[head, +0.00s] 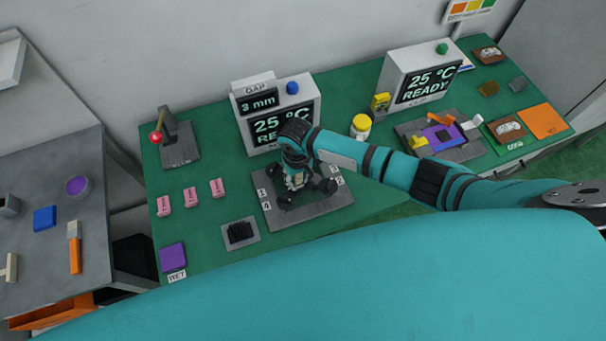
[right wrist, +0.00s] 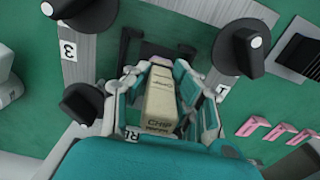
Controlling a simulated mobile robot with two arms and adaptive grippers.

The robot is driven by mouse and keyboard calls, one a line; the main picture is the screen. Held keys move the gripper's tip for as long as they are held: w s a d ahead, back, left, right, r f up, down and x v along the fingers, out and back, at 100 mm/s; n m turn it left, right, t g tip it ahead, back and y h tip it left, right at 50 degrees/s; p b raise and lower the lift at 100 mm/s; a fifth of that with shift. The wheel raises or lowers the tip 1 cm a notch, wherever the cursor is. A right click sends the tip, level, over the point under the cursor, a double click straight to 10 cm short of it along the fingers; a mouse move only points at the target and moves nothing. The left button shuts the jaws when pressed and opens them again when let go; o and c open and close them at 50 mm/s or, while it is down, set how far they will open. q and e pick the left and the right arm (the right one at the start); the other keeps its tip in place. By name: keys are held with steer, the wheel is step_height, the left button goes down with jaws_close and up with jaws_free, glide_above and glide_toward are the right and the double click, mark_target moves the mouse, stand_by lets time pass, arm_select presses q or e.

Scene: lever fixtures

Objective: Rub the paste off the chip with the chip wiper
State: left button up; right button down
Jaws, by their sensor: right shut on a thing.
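My right gripper (head: 295,180) is over the grey fixture plate (head: 312,208) on the green bench, pointing down. In the right wrist view the right gripper (right wrist: 160,72) is shut on a beige block, the chip wiper (right wrist: 160,100), with "CHIP" printed on it. The wiper's far end is over a dark part in the middle of the fixture. I cannot tell whether it touches. The chip and any paste are hidden under the wiper and gripper. Black lever knobs (right wrist: 238,52) stand around the fixture beside number labels. My left gripper is not in view.
A display box reading "25 °C READY" (head: 270,124) stands just behind. A black finned block (head: 240,232) and pink labelled pieces (head: 191,196) are to the left. A purple pad (head: 172,257) is at the front left. A yellow jar (head: 360,126) stands behind my right arm.

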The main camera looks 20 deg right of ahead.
steer(key=shift+a, duration=0.3)
steer(key=shift+s+d+r, duration=0.1)
steer(key=shift+s+d, duration=0.05)
steer(key=shift+d, duration=0.6)
steer(key=shift+s+d+r, duration=0.1)
steer(key=shift+s+d, duration=0.05)
steer(key=shift+d, duration=0.55)
steer(key=shift+a+f, duration=0.1)
steer(key=shift+a, duration=0.05)
steer(key=shift+s+a+f, duration=0.1)
steer(key=shift+a, duration=1.25)
steer(key=shift+d, duration=0.1)
steer(key=shift+d+f, duration=0.1)
steer(key=shift+d, duration=0.55)
